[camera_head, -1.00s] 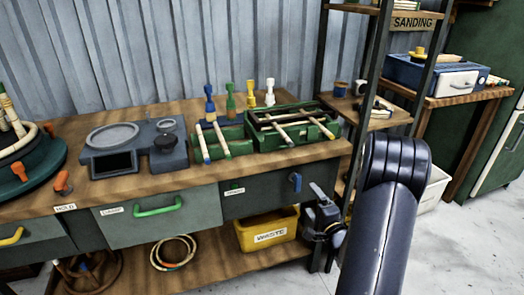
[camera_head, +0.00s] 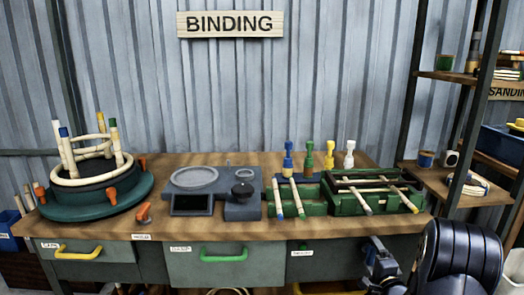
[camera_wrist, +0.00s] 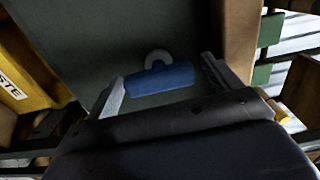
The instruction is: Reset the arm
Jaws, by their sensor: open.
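My gripper (camera_head: 376,250) is at the lower right in the head view, low in front of the bench's right end. It is open. In the wrist view its two fingers (camera_wrist: 163,84) stand apart on either side of a blue handle (camera_wrist: 160,78) on a dark green-grey panel, with a grey ring just above the handle. I cannot tell whether the fingers touch the handle. My black arm fills the lower right corner of the head view.
The wooden bench (camera_head: 150,222) holds a round green jig (camera_head: 100,207), a grey scale (camera_head: 203,195) and green trays with sticks (camera_head: 350,205). Drawers with a yellow handle (camera_head: 78,254) and a green handle (camera_head: 224,256) are below. A shelf rack (camera_head: 462,120) stands at the right.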

